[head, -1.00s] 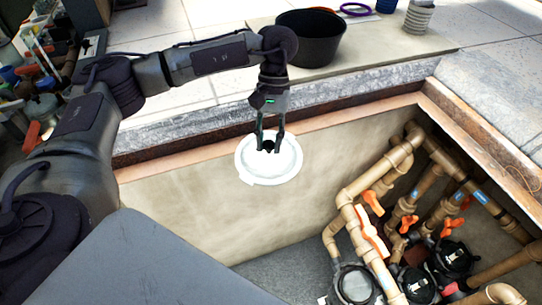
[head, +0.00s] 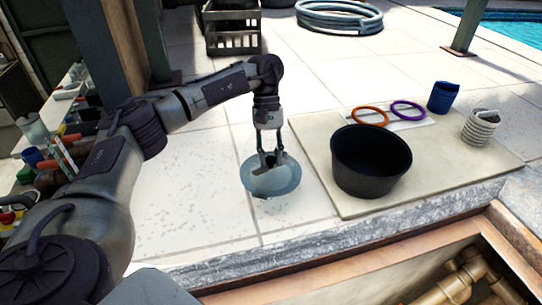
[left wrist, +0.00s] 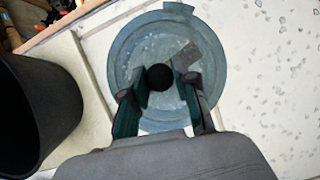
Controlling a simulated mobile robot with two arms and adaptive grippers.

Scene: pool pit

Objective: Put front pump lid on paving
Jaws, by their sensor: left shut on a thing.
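The pump lid (head: 287,180) is a round, pale translucent disc with a small tab on its rim. My left gripper (head: 270,158) is shut on the dark knob at its middle. In the head view the lid is over the white paving (head: 195,195), left of the beige mat. In the left wrist view the lid (left wrist: 150,38) lies flat below the fingers (left wrist: 160,95), with the knob between them. I cannot tell whether the lid touches the paving. My right gripper is not in view.
A black bucket (head: 372,165) stands on the beige mat (head: 440,178), close right of the lid. Orange (head: 371,109) and purple rings (head: 408,103) lie behind it. The open pit (head: 400,280) is in front. Paving left of the lid is clear.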

